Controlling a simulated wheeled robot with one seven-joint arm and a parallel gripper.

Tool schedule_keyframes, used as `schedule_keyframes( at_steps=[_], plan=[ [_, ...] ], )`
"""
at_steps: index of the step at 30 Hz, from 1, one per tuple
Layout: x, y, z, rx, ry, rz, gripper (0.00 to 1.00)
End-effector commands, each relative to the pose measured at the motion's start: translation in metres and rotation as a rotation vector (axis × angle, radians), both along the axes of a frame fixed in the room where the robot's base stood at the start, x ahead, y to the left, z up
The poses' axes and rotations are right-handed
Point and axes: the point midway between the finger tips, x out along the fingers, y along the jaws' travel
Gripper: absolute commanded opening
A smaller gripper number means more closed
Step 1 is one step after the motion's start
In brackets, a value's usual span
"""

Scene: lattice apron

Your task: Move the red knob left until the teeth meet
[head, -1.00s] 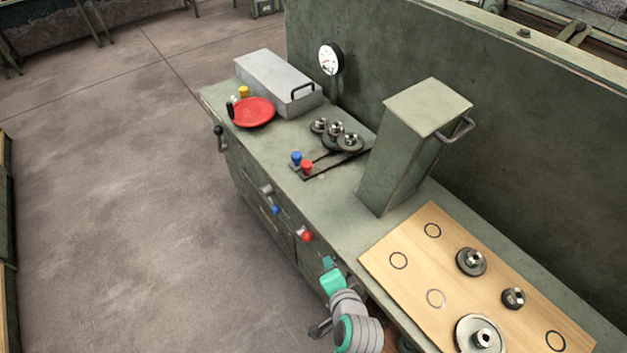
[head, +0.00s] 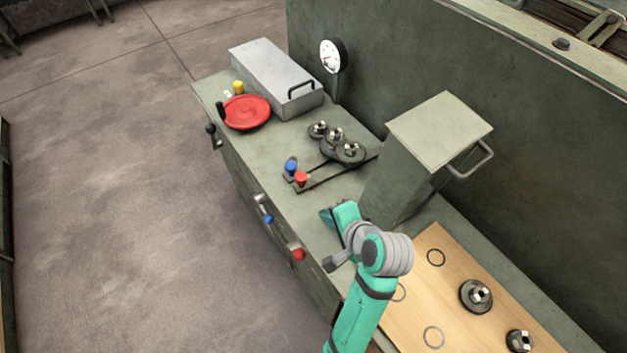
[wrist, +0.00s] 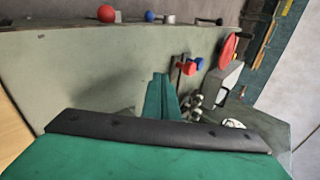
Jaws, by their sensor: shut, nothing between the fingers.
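The red knob (head: 301,179) stands on the bench top, at the near end of a dark slotted track, beside a blue knob (head: 291,165). Three dark gears with metal hubs (head: 335,136) sit behind the knobs; I cannot tell whether their teeth touch. My gripper (head: 327,217) is low over the bench, to the right of and nearer than the red knob, apart from it. In the wrist view its shut, empty fingers (wrist: 160,98) point towards the red knob (wrist: 189,68) and the blue knob (wrist: 199,63). The gears are partly hidden there.
A tall green housing (head: 425,150) with a handle stands close right of my gripper. A wooden board (head: 410,325) with gears lies nearer. A red dish (head: 246,112) and grey box (head: 275,75) are at the far end. Red-tipped (head: 298,254) and blue-tipped levers (head: 267,219) jut from the front.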

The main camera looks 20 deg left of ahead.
Motion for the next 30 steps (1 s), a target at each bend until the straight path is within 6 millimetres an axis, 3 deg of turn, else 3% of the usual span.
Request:
schedule_keyframes(
  at_steps=[8,21,30],
  plan=[
    [0.010,0.011,-0.014,0.002,0.006,0.002,0.00],
    [0.051,0.053,-0.068,0.001,0.005,0.002,0.00],
    [0.075,0.079,-0.068,0.000,0.003,0.002,0.00]
  ],
)
